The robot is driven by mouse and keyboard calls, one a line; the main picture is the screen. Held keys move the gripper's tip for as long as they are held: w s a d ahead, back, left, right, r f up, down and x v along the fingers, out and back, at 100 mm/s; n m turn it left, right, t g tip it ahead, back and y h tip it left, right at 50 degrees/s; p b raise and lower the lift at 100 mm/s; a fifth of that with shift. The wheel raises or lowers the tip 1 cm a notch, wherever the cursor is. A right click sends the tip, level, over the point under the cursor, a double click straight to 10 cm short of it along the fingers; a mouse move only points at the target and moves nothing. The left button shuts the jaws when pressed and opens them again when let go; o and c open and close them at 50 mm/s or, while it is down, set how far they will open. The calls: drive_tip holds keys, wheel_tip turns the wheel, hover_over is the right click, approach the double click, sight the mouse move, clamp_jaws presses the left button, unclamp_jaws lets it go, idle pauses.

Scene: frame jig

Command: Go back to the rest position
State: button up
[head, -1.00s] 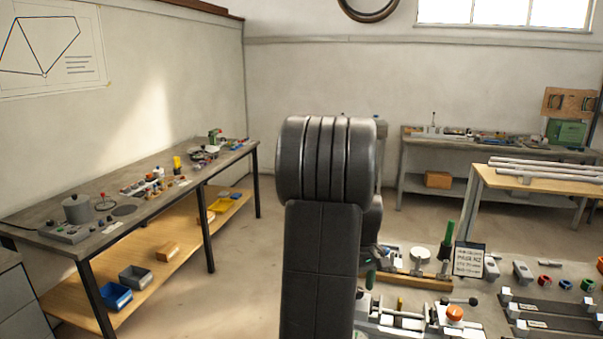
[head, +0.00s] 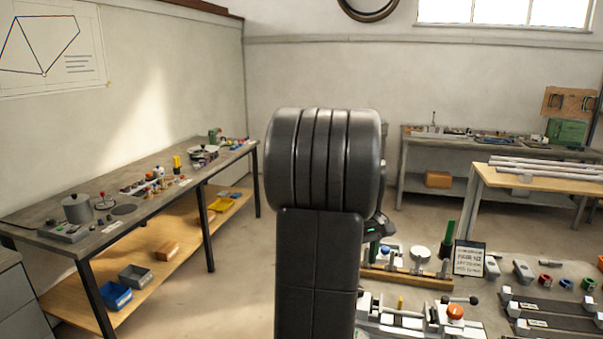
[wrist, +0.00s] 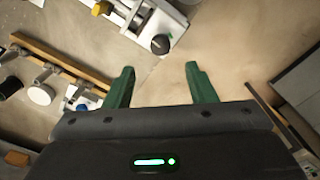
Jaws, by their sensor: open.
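My gripper shows in the wrist view (wrist: 160,85), with two green fingers spread apart and nothing between them. In the head view my black arm stands in the middle and hides most of the gripper. The same fixture (head: 400,318), with an orange knob, is to the right of the arm.
A wooden rack (head: 410,277) with several upright parts stands right of my arm, beside a printed sign (head: 469,259). Black rails (head: 555,322) lie at the lower right. A long workbench (head: 50,225) runs along the left wall. Open floor (head: 235,270) lies between.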

wheel_tip(320, 180, down, 9)
drive_tip(key=shift+s+r, duration=0.1)
drive_tip(key=shift+r, duration=0.1)
drive_tip(key=shift+r+m, duration=0.1)
drive_tip(key=shift+m, duration=0.3)
drive_tip(key=m, duration=0.3)
drive_tip(key=shift+m, duration=0.4)
drive_tip(key=m, duration=0.5)
drive_tip(key=shift+m+b, duration=0.3)
drive_tip(key=shift+b, duration=0.05)
drive_tip(key=m, duration=0.5)
drive_tip(key=shift+b, duration=0.4)
drive_tip(key=shift+m+b, duration=0.4)
drive_tip(key=shift+m, duration=2)
drive_tip(key=shift+r, duration=0.1)
